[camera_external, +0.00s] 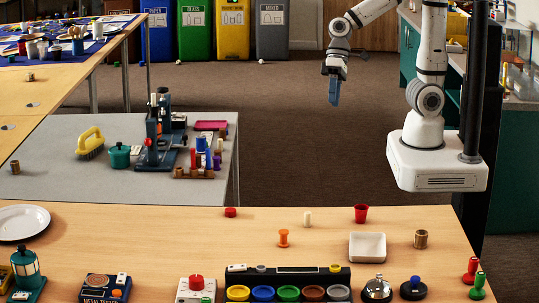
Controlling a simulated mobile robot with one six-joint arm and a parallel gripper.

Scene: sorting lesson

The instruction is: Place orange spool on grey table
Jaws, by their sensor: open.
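The orange spool (283,238) stands upright on the front wooden table (140,235), left of a white square dish. The grey table (50,145) is at the left, behind the wooden one, with its right part holding several things. My gripper (334,92) hangs pointing down over the open floor, right of the grey table and well above and behind the spool. Its blue fingers look empty; the gap between them is hard to make out from this side.
On the grey table are a yellow brush (90,142), a green pot (120,156), a dark press (158,135) and a rack of coloured pegs (203,158). Its front left is mostly clear. Near the spool are a white cylinder (307,219), red cup (361,213) and white dish (367,247).

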